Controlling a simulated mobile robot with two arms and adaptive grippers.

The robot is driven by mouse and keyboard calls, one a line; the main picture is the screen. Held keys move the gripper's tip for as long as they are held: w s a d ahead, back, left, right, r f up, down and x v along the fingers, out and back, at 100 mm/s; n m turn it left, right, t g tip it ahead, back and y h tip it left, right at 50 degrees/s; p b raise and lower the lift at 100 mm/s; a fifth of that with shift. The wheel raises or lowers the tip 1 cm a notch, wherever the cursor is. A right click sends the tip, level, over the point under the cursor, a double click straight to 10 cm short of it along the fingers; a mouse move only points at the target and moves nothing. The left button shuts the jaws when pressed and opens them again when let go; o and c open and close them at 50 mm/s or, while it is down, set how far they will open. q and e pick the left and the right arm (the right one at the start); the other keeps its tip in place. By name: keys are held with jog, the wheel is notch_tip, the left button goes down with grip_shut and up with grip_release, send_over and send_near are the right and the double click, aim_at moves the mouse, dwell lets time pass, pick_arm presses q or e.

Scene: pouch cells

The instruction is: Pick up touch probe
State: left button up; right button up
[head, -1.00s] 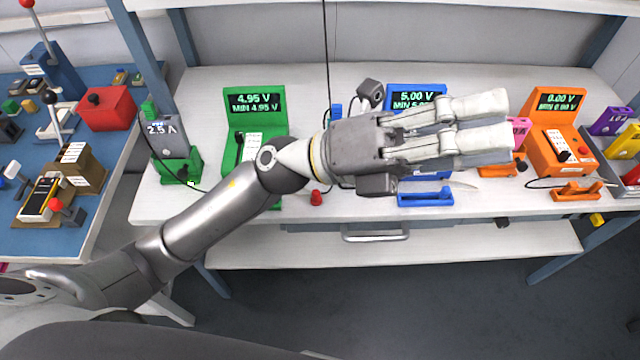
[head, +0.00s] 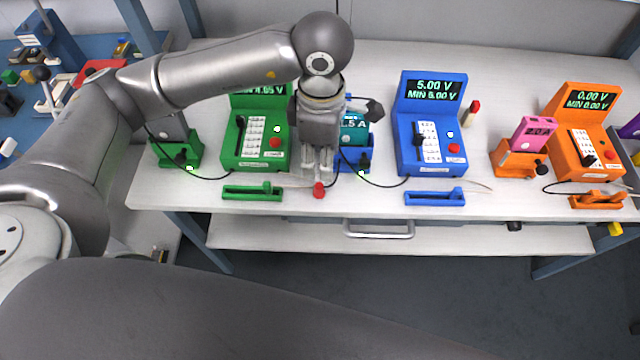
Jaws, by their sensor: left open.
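My left gripper (head: 317,166) points down over the front of the white bench, between the green and blue testers. It is open, its two pale fingers slightly apart, with nothing seen between them. A small red piece (head: 319,190) stands at the bench edge just in front of the fingertips. Low holders lie along the front edge: a green one (head: 250,193), a blue one (head: 433,198) and an orange one (head: 598,201). Slim pale tips extend right from the green and blue holders; I cannot tell which is the touch probe. My right gripper is not in view.
The green tester (head: 250,150), blue tester (head: 428,135) reading 5.00 V and orange tester (head: 585,130) reading 0.00 V stand on the bench (head: 520,60). A teal cell (head: 355,128) sits in a blue dock behind my gripper. Black cables cross the bench front.

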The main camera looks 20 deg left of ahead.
aim_at(318, 185)
pick_arm(q)
notch_tip(318, 185, down, 3)
jog(key=shift+s+f, duration=0.1)
jog(key=f, duration=0.2)
jog(key=s+f+p, duration=0.1)
jog(key=f, duration=0.1)
jog(key=shift+a, duration=0.1)
jog(key=shift+w+f+p, duration=0.1)
jog(key=shift+f+p, duration=0.2)
jog(key=shift+f, duration=0.3)
jog(key=shift+c, duration=0.9)
grip_shut()
